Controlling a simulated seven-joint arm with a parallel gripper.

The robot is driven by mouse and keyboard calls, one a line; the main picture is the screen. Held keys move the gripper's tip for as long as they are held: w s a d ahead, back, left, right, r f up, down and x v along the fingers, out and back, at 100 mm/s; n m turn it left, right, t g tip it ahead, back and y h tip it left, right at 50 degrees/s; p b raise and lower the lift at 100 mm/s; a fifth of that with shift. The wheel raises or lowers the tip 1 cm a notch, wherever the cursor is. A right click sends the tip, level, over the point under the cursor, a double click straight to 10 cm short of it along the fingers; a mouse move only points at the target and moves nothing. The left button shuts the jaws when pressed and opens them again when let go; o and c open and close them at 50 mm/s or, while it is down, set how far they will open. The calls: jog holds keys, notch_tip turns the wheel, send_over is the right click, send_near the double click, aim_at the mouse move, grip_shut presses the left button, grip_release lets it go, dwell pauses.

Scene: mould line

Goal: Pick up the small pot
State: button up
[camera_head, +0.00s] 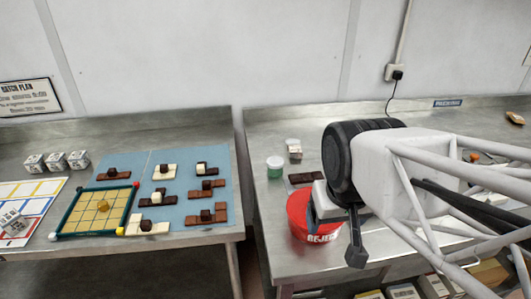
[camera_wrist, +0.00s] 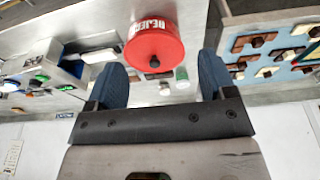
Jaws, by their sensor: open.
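A small pot (camera_head: 274,168) with green contents or label stands on the right-hand steel bench, behind and left of the red reject bucket. It also shows in the wrist view (camera_wrist: 181,74), just beyond the bucket and between my fingers in the picture. A second small pale container (camera_head: 294,149) stands a little behind it. My gripper (camera_head: 335,222) is over the front of this bench, by the red bucket, and apart from the pot. In the wrist view its two dark fingers (camera_wrist: 162,62) are spread wide with nothing between them.
The red bucket (camera_head: 300,225) stands close to my gripper; a dark piece shows in it in the wrist view. A dark chocolate-coloured bar (camera_head: 302,178) lies behind it. A gap separates the benches. The left bench holds a blue mat (camera_head: 184,210) with brown and cream pieces.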

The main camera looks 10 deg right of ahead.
jog(key=w+d+f+n+h, duration=0.1)
jog(key=w+f+n+h, duration=0.1)
jog(key=w+n, duration=0.2)
jog(key=w+d+f+n+t+h, duration=0.1)
jog(key=w+d+f+n+h, duration=0.1)
jog(key=w+n, duration=0.3)
jog(key=w+d+f+n+h, duration=0.1)
jog(key=w+n+h, duration=0.3)
jog(key=w, duration=0.6)
jog(key=shift+w+d+f+t, duration=0.2)
jog(key=shift+d+f+t, duration=0.1)
jog(key=shift+f, duration=0.35)
jog(key=w+a+f+n+t+h, duration=0.1)
jog(key=w+a+f+n+t, duration=0.25)
jog(key=w+n, duration=0.45)
jog(key=n+t+y, duration=0.2)
jog(key=n+t, duration=0.2)
jog(key=n, duration=0.3)
send_near(272, 166)
jog(key=shift+g, duration=0.25)
jog(key=x, duration=0.5)
jog(key=shift+w+a+r, duration=0.1)
jog(key=shift+w+r, duration=0.05)
jog(key=shift+x, duration=1.3)
